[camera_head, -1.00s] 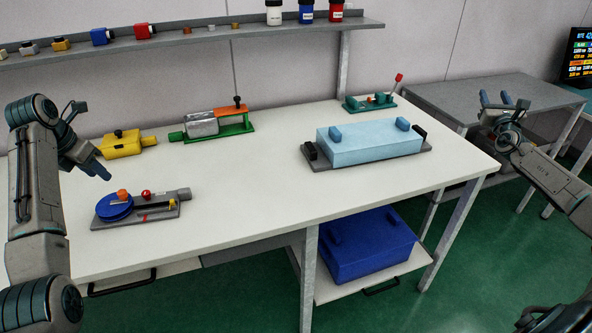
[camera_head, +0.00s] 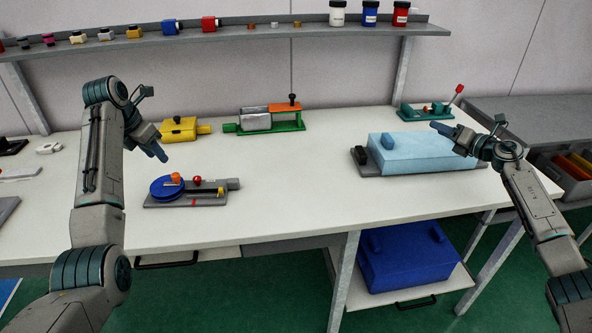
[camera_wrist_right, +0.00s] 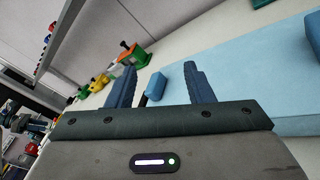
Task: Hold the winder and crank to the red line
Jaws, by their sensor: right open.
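The winder (camera_head: 168,188) is a blue disc with an orange knob (camera_head: 176,178), on a grey base (camera_head: 212,200) at the left front of the white table. A red ball knob (camera_head: 196,179) stands on the base. A small red line (camera_head: 194,203) marks the base's front edge. My left gripper (camera_head: 160,154) is above and just behind the winder, apart from it; its jaw gap is not clear. My right gripper (camera_head: 450,137) is by the right side of the light blue box, far from the winder. Its fingers (camera_wrist_right: 160,75) are apart and empty in the right wrist view.
The light blue box (camera_head: 410,155) stands on a grey base at the right. A yellow block device (camera_head: 180,130), a green and orange fixture (camera_head: 275,120) and a green device with a red-tipped lever (camera_head: 428,109) line the back. The table's middle is clear.

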